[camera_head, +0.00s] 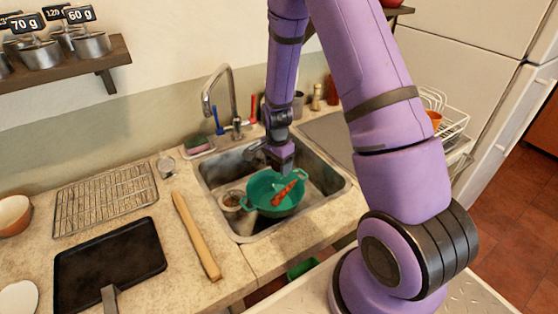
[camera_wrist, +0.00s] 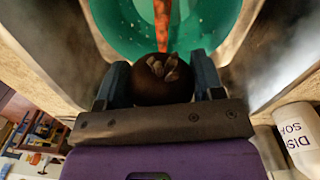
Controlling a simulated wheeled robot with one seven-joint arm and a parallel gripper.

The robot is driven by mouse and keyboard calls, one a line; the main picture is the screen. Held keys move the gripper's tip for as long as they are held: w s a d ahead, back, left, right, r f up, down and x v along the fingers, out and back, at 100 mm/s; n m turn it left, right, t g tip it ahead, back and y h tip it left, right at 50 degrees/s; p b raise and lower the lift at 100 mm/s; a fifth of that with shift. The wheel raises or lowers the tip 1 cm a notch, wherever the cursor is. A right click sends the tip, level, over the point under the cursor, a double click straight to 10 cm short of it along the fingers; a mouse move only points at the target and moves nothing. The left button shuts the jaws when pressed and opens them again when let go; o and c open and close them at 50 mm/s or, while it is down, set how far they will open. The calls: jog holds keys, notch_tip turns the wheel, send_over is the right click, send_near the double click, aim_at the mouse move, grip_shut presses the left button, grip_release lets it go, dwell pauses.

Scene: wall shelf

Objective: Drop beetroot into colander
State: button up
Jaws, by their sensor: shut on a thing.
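The green colander (camera_head: 262,188) sits in the sink with an orange carrot (camera_head: 284,192) in it. In the wrist view the colander (camera_wrist: 105,25) fills the top, with the carrot (camera_wrist: 162,22) in it. My gripper (camera_head: 283,170) is over the colander. In the wrist view the blue fingers of my gripper (camera_wrist: 160,76) are shut on the beetroot (camera_wrist: 155,92), a dark round thing with a pale stubby top. In the head view I cannot make out the beetroot apart from the gripper.
The metal sink (camera_head: 325,185) surrounds the colander, with a tall faucet (camera_head: 207,100) behind it.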

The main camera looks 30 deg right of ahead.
jog(key=shift+f, duration=2.3)
jog(key=o, duration=1)
jog(key=shift+o, duration=0.2)
notch_tip(320, 180, up, 11)
jog(key=shift+w+f, duration=0.1)
